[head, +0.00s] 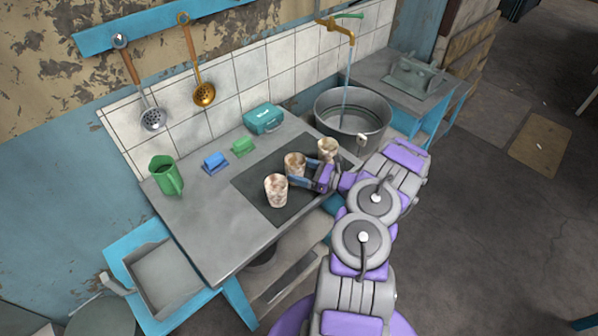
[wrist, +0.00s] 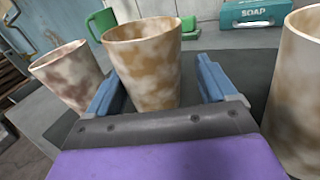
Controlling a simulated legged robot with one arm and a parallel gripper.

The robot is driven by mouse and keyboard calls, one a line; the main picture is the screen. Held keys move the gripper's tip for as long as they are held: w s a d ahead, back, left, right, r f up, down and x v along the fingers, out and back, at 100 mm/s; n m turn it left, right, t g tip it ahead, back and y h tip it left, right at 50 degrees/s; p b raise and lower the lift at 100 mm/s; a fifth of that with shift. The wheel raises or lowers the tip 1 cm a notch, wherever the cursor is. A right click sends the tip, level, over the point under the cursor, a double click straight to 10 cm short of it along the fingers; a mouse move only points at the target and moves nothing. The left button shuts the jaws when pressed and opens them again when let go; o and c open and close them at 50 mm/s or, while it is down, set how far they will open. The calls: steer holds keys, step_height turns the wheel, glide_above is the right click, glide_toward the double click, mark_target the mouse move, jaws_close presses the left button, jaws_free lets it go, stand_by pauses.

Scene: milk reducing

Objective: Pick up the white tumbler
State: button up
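Three whitish tumblers with brown blotchy stains stand upright on the dark mat (head: 250,181). The middle tumbler (head: 294,163) also shows in the wrist view (wrist: 145,62), between my gripper's blue fingers. The front tumbler (head: 276,191) is at left in the wrist view (wrist: 68,76). The third tumbler (head: 328,149), nearest the basin, is at right in the wrist view (wrist: 297,100). My gripper (head: 304,173) is open, with a finger on each side of the middle tumbler; it also shows in the wrist view (wrist: 160,68). A gap shows between the right finger and this tumbler.
A metal basin (head: 352,120) stands under a running tap (head: 337,28). A teal soap box (head: 263,119), blue sponge (head: 215,163), green sponge (head: 242,147) and green mug (head: 165,176) stand behind the mat. Ladles hang on the wall. The counter's front left is clear.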

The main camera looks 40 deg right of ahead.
steer(key=shift+s+d+f, duration=0.1)
steer(key=shift+d, duration=0.45)
steer(key=shift+c, duration=1.4)
steer(key=shift+a, duration=0.55)
steer(key=c, duration=0.5)
steer(key=shift+a, duration=0.1)
steer(key=shift+c, duration=0.6)
steer(key=shift+d+r, duration=0.2)
steer(key=shift+d, duration=0.05)
